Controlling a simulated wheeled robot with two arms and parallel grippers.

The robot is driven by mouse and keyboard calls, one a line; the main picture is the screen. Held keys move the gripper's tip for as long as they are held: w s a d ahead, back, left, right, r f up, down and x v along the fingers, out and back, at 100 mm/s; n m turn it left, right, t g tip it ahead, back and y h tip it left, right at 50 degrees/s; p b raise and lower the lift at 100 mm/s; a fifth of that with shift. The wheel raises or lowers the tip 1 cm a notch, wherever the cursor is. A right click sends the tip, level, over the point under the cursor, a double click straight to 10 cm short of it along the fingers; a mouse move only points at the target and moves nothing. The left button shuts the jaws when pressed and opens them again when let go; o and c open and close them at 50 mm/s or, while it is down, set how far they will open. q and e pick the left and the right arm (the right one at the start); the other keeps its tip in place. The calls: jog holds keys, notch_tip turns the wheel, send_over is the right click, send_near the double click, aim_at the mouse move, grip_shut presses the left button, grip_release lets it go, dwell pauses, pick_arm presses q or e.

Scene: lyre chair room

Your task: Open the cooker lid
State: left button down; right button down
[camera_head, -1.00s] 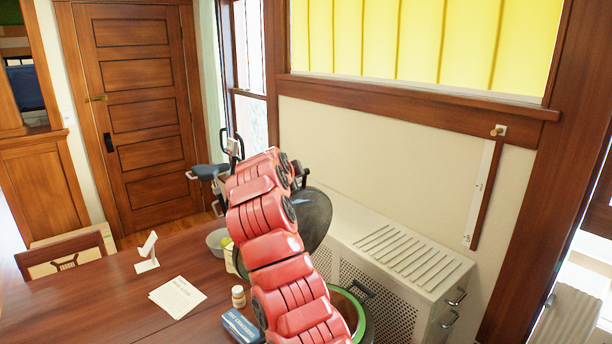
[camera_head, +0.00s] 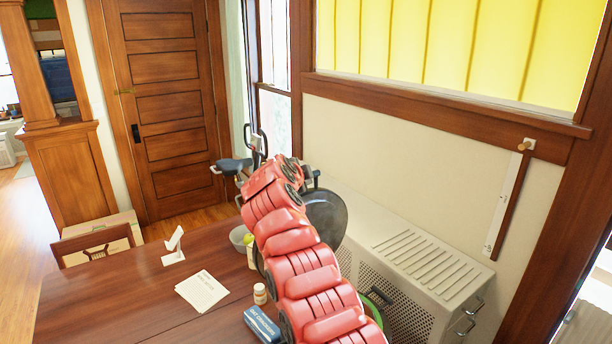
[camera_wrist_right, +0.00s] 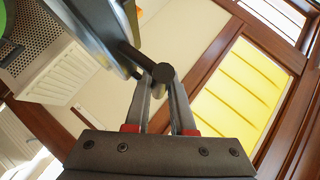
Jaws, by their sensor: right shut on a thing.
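The cooker lid (camera_head: 326,218) is a dark round disc, standing steeply tilted beside my right arm in the head view. The cooker (camera_head: 374,318) shows a green rim and a black handle low behind my arm; most of it is hidden. My right gripper (camera_wrist_right: 158,72) is shut on the lid's dark handle in the right wrist view, where the edge of the lid (camera_wrist_right: 88,30) crosses the upper left. My red arm hides most of the gripper in the head view. My left gripper is not in view.
The wooden table (camera_head: 120,295) holds a paper (camera_head: 202,291), a white stand (camera_head: 173,248), a small bottle (camera_head: 260,294), a blue box (camera_head: 262,325) and a bowl (camera_head: 238,236). A metal radiator cover (camera_head: 425,270) stands behind, along the wall.

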jog(key=c, duration=0.8)
grip_release()
jog(key=shift+w, duration=0.1)
jog(key=shift+o, duration=0.2)
jog(key=shift+f, duration=0.1)
jog(key=shift+s+b, duration=0.25)
jog(key=shift+b, duration=0.2)
jog(key=shift+s+a+b, duration=0.1)
jog(key=shift+s+b, duration=0.15)
jog(key=shift+b, duration=0.1)
jog(key=b+v, duration=0.7)
jog(key=v, duration=0.9)
jog(key=shift+s+r, duration=0.25)
jog(key=shift+r, duration=0.05)
